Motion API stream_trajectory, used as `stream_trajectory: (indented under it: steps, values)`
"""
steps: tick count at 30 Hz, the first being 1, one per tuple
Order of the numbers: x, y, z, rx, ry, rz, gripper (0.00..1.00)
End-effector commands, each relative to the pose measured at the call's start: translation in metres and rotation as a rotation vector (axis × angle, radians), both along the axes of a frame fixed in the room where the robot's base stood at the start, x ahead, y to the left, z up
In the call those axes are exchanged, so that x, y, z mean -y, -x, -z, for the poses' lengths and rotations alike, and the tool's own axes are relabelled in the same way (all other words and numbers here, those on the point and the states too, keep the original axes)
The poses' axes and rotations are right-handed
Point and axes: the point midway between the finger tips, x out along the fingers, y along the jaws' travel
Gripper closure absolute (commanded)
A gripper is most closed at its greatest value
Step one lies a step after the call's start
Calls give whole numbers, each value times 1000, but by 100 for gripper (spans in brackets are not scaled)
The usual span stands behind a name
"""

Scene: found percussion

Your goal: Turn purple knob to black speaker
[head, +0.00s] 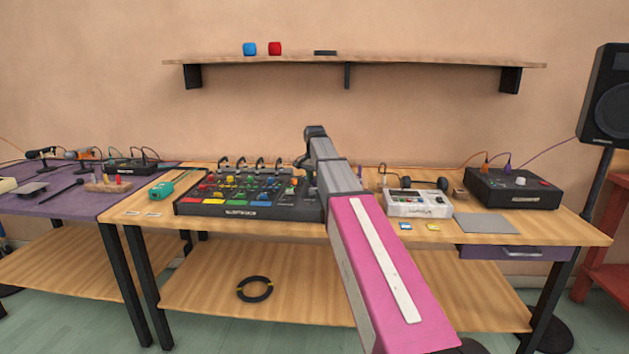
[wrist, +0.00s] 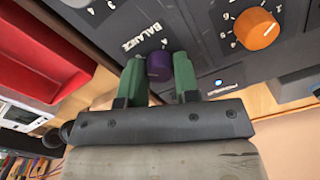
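The purple knob (wrist: 158,67) stands on a dark control panel (wrist: 205,50) by the printed word BALANCE in the wrist view. My gripper's two green fingers (wrist: 159,80) flank it closely, one on each side, and the knob fills the gap between them. In the head view my arm reaches over the right part of the black mixer (head: 245,208), and the fingers and the purple knob cannot be made out there. A black speaker (head: 612,98) stands on a pole at the far right. The knob's pointer cannot be read.
An orange knob (wrist: 256,29) sits on the same panel. A white device (head: 417,203) and a black box (head: 515,188) with a pale knob stand right of my arm. Blue and red blocks sit on the wall shelf (head: 360,61). A purple table (head: 60,202) is at left.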

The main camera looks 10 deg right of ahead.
Motion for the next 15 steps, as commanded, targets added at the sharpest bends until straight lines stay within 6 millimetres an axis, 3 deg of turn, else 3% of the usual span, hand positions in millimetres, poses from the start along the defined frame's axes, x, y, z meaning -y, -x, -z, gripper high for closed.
stream_trajectory:
  steps: [2, 11, 15]
  values:
    - [0, 0, 0, 0, 0, 0, 48]
    - [0, 0, -1, 0, 0, -1, 48]
    - [0, -1, -12, 0, 0, -1, 48]
